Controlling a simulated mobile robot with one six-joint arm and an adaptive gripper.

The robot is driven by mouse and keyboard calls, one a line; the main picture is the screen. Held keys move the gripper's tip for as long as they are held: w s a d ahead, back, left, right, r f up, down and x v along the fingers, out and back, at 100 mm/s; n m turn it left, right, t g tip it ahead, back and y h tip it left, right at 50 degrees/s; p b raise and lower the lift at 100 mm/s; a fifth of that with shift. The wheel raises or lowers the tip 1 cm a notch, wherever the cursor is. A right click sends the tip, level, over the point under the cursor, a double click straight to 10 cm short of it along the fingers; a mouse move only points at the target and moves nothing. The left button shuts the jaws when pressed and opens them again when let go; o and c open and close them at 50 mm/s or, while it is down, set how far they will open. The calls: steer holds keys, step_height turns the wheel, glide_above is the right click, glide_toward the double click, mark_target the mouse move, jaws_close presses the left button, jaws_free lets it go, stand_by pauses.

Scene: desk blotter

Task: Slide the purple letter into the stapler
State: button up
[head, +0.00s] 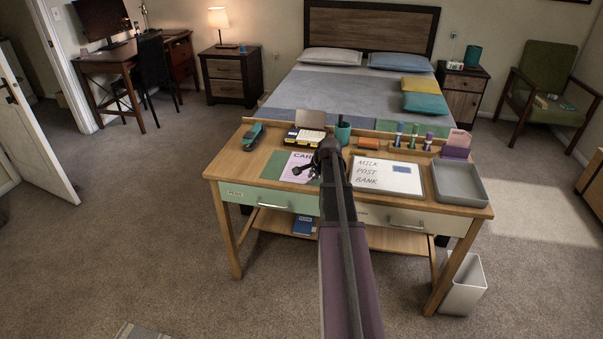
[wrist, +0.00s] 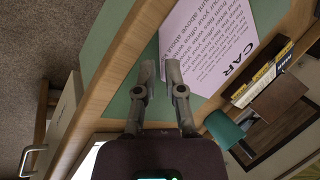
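The purple letter (head: 298,167) is a pale lavender sheet with a bold heading starting "CAR". It lies on the green blotter (head: 277,165), left of the desk's middle, and my arm hides part of it. It also shows in the wrist view (wrist: 208,45). The teal and dark stapler (head: 253,135) stands at the desk's back left, apart from the letter, and is not visible in the wrist view. My gripper (head: 318,165) is over the blotter at the letter's right side. In the wrist view its fingers (wrist: 160,70) are apart with nothing between them, beside the letter's edge.
Behind the letter stand a dark-and-yellow card box (head: 305,136) and a green cup (head: 342,131). Right of my arm lie a whiteboard (head: 385,177) reading "MILK POST BANK" and a grey tray (head: 459,183). Pens and an orange block line the back. Bare wood surrounds the stapler.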

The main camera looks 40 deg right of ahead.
steer(key=shift+b+x, duration=0.85)
steer(key=shift+x, duration=0.4)
jaws_close()
steer(key=shift+r, duration=0.15)
step_height(320, 180, up, 4)
steer(key=p, duration=0.3)
steer(key=shift+f+p, duration=0.25)
steer(key=shift+p, duration=0.15)
steer(key=s+d+r+p, duration=0.1)
steer(key=s+d, duration=0.1)
steer(key=s, duration=1.3)
steer(key=shift+s+d+r, duration=0.15)
steer(key=shift+s+d, duration=0.2)
steer(key=shift+s, duration=0.05)
